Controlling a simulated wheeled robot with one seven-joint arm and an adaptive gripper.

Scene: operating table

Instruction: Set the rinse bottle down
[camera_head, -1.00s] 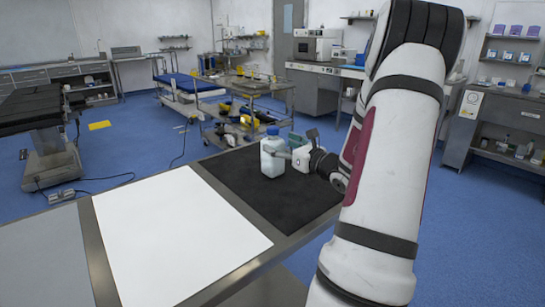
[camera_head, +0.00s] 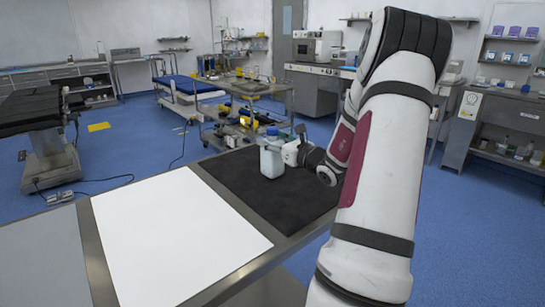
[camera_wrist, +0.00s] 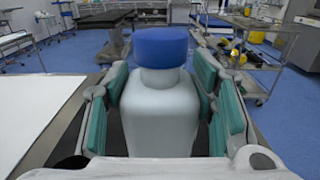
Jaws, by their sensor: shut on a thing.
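The rinse bottle (camera_head: 270,160) is pale and squarish with a blue cap (camera_wrist: 160,47). It stands upright at the black mat (camera_head: 240,190) on the table in the head view. Its base appears to be on the mat, but I cannot tell if it bears fully. My gripper (camera_wrist: 160,100) comes from the right in the head view. In the wrist view its green-padded fingers lie on both sides of the bottle (camera_wrist: 160,120), shut on its body. The bottle's lower end is hidden in the wrist view.
A white sheet (camera_head: 170,235) covers the table left of the black mat. The mat is otherwise clear around the bottle. A steel cart (camera_head: 250,88) with yellow and dark items stands beyond the table. Blue floor (camera_head: 470,240) is free on the right.

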